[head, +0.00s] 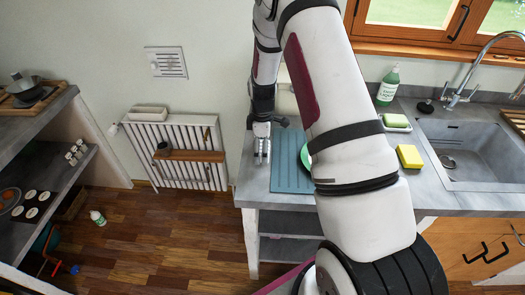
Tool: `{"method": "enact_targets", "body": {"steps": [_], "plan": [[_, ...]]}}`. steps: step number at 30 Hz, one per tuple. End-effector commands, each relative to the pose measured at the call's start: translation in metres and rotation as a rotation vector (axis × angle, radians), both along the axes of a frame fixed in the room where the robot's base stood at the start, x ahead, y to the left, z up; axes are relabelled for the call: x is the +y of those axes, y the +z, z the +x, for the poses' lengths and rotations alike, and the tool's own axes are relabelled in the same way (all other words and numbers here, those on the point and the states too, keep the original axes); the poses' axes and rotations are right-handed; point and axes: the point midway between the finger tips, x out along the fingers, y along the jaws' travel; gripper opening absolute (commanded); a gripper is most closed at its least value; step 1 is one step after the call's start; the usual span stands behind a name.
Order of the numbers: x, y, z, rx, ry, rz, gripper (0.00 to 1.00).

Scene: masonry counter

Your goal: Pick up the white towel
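My gripper (262,158) points down over the left end of the grey counter, left of a blue-grey ribbed mat (291,180). It is small in the head view, and I cannot tell whether its fingers are open or shut, or whether they touch anything. I cannot make out a white towel for certain. A pale cream-white object (287,102) shows between my arm links at the back of the counter. It is mostly hidden, and I cannot tell what it is.
A green-rimmed dish (306,157) is partly behind my arm. Right of my arm are a soap bottle (388,86), a yellow sponge (409,156), a green-and-white sponge (396,121) and the sink (480,150). A white radiator (178,140) stands left of the counter, with open floor before it.

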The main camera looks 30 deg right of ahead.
Motion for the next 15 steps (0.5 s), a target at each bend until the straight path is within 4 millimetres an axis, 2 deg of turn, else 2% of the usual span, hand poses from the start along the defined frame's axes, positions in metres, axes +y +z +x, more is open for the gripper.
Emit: {"method": "enact_targets", "body": {"steps": [2,9,15], "plan": [[0.0001,0.0002,0.0003,0.000,0.000,0.000,0.90],[0.0001,0.0004,0.0002,0.000,0.001,0.000,0.38],[0.0001,0.0004,0.0003,0.000,0.001,0.000,0.38]]}}
